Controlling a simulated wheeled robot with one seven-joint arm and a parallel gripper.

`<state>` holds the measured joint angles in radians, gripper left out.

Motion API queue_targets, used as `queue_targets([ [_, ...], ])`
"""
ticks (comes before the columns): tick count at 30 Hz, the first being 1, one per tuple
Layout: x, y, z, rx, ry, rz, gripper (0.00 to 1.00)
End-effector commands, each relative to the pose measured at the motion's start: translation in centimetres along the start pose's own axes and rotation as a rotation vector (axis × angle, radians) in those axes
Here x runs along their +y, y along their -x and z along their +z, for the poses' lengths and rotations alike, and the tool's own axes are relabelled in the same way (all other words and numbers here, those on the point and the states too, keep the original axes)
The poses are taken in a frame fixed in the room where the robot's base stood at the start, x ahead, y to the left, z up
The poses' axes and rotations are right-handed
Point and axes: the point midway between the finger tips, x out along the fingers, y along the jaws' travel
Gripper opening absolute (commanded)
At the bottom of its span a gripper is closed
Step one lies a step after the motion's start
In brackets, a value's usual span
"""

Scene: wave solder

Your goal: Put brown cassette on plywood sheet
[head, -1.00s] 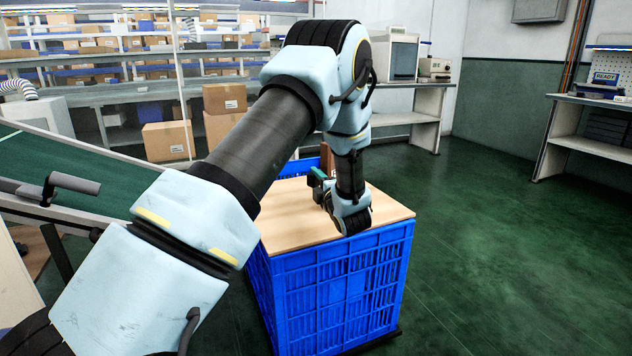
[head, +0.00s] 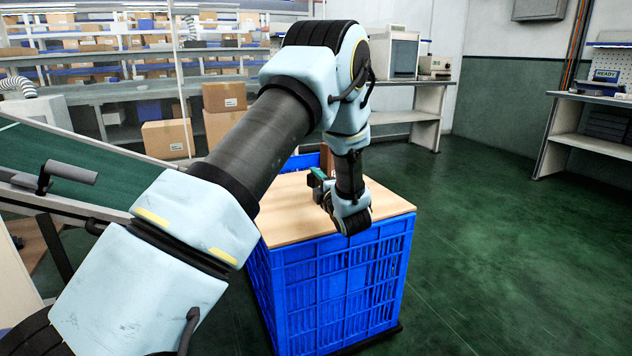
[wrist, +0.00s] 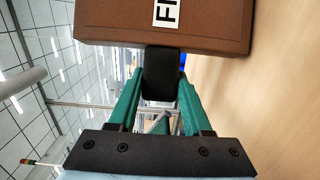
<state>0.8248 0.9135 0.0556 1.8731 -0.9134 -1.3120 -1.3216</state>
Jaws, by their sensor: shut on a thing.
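The brown cassette (wrist: 165,24) fills the top of the wrist view, with part of a white label showing. My gripper (wrist: 161,72) has green fingers and is shut on it. In the head view, my gripper (head: 318,178) is low over the plywood sheet (head: 287,207), and a small brown part of the cassette (head: 327,158) shows behind it. The sheet lies flat on top of a blue crate and also shows along the right of the wrist view (wrist: 275,90). The cassette is close to the sheet; I cannot tell whether they touch.
The blue crate (head: 330,290) stands on the green floor. A green conveyor (head: 80,165) with a handle is on the left. Shelves with cardboard boxes (head: 167,139) are behind, and workbenches (head: 590,125) stand to the right. The floor right of the crate is clear.

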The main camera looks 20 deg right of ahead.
Motion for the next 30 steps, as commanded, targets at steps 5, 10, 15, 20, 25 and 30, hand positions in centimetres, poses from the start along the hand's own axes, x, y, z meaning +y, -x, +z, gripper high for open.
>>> queue_targets([
  [5, -0.31, -0.01, 0.0, 0.0, 0.0, 0.001, 0.0],
  [10, -0.56, -0.01, 0.0, 0.0, 0.0, 0.001, 0.0],
  [15, -0.55, -0.01, 0.0, 0.0, 0.0, 0.001, 0.6],
  [20, -0.56, -0.01, 0.0, 0.0, 0.0, 0.0, 0.78],
  [25, -0.57, 0.0, 0.0, 0.0, 0.0, 0.0, 0.84],
  [30, -0.6, 0.0, -0.01, 0.0, 0.0, 0.0, 0.84],
])
